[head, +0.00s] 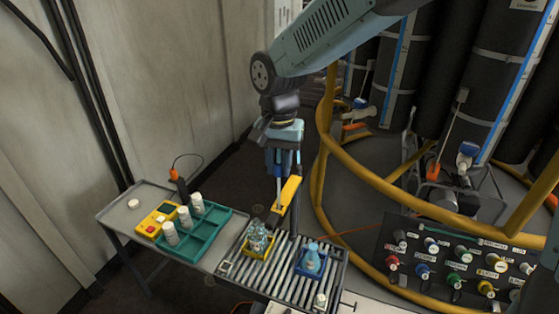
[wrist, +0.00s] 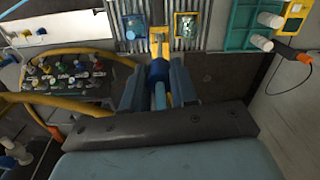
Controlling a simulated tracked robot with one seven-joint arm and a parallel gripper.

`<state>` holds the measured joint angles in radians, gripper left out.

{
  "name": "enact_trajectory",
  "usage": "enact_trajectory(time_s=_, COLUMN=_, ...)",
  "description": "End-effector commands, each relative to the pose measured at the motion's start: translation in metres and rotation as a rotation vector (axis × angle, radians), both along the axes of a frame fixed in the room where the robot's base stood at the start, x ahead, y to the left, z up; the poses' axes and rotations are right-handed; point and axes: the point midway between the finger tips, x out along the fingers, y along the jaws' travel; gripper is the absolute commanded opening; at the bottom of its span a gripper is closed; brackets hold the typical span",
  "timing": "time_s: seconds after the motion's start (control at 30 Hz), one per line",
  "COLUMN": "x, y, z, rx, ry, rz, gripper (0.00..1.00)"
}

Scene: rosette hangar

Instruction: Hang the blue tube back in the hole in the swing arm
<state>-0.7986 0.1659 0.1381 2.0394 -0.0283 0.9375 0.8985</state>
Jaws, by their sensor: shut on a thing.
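My gripper (head: 283,160) is shut on the blue tube in the head view. The tube (wrist: 158,72) shows between the two fingers (wrist: 157,88) in the wrist view, with a dark blue collar and a paler, thinner part. In the head view its pale lower part points down beside the yellow swing arm (head: 291,191), which sits on a dark post above the roller conveyor. The swing arm also shows in the wrist view (wrist: 158,38), just past the tube's collar. The hole is not clear in either view, and I cannot tell whether the tube touches the arm.
The roller conveyor (head: 284,279) carries a yellow tray (head: 248,254) of clear items and a blue tray (head: 300,270) with a blue bottle. A teal rack (head: 207,236) with white bottles stands left. A yellow rail (head: 375,180) and a connector panel (head: 455,262) lie right.

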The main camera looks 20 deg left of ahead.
Motion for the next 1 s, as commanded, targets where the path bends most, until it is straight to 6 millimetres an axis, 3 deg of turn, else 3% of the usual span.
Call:
enact_trajectory(time_s=0.47, x=0.0, y=0.0, z=-0.004, rx=-0.001, ry=0.001, rz=0.0, gripper=0.0)
enact_trajectory(time_s=1.0, x=0.0, y=0.0, z=-0.021, rx=-0.002, ry=0.002, rz=0.0, gripper=0.0)
